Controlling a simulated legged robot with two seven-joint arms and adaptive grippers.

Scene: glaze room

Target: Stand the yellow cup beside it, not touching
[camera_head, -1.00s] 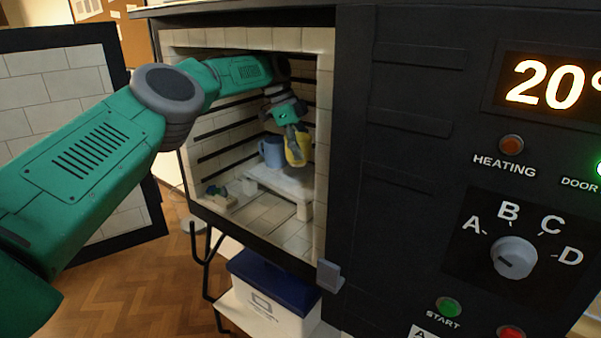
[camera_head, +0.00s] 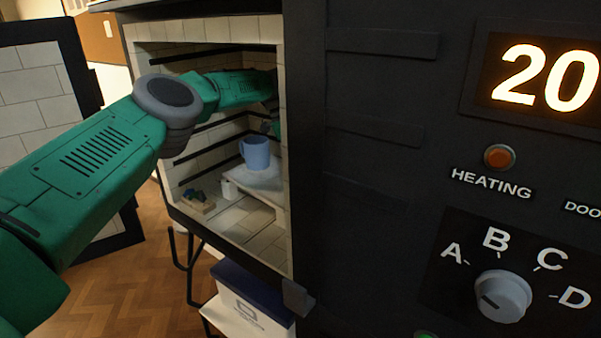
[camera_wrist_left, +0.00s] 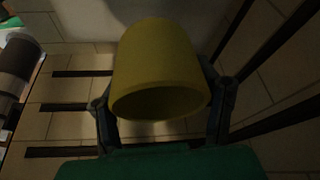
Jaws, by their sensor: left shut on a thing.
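A blue cup (camera_head: 254,152) stands upright on the pale shelf (camera_head: 266,186) inside the open kiln. My left arm reaches into the kiln above it. In the left wrist view my left gripper (camera_wrist_left: 162,95) is shut on the yellow cup (camera_wrist_left: 155,65), with a finger on each side and the cup's dark opening facing the camera. In the head view the kiln's right front edge hides the yellow cup and nearly all of the gripper, so the gap between the cups cannot be seen. My right gripper is in neither view.
The kiln's pale right jamb (camera_head: 284,120) stands close to my arm. A small block with dark green pieces (camera_head: 198,200) lies on the kiln floor, left of the shelf. The kiln door (camera_head: 45,90) hangs open at left. The control panel (camera_head: 500,270) is at right.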

